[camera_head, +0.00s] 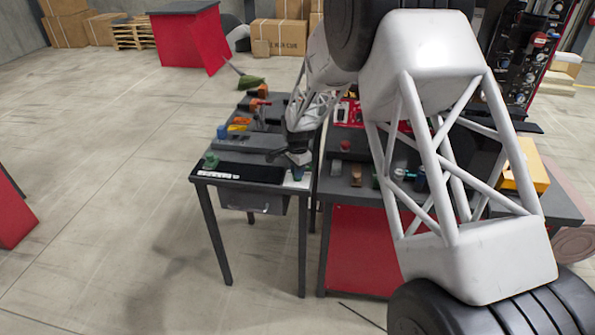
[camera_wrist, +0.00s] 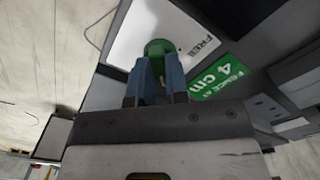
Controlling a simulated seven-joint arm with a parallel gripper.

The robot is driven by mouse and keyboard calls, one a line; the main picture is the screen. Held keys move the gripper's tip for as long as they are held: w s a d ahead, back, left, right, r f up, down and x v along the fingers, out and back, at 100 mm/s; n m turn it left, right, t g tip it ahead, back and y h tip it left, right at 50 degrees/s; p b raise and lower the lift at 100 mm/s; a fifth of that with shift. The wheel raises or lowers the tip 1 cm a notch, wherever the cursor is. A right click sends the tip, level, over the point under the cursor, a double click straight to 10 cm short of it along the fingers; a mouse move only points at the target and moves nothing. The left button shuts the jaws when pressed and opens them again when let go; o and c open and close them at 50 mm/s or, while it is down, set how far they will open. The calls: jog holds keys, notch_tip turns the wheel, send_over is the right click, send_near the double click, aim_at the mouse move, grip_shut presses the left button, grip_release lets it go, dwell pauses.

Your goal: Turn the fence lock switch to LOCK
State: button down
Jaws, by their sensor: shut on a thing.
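A green knob (camera_wrist: 157,47), which looks like the fence lock switch, stands on a white label plate in the wrist view. My gripper (camera_wrist: 158,70) has its two blue fingers on either side of the knob and is shut on it. The word FREE shows on the plate (camera_wrist: 201,30) to the right of the knob; the word LOCK is not visible. The fingers hide the knob's lower part, and I cannot tell which way it points. In the head view my gripper (camera_head: 298,158) is low over the front right corner of the dark table (camera_head: 203,178).
A green sign reading FENCE AT 4 cm (camera_wrist: 218,80) lies beside the plate. In the head view, a green part (camera_head: 211,160) sits at the table's left edge, and orange and yellow parts (camera_head: 238,125) lie farther back. A second bench (camera_head: 345,185) with small items adjoins on the right.

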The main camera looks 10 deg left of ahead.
jog(key=c, duration=1.1)
grip_release()
jog(key=shift+r, duration=3.95)
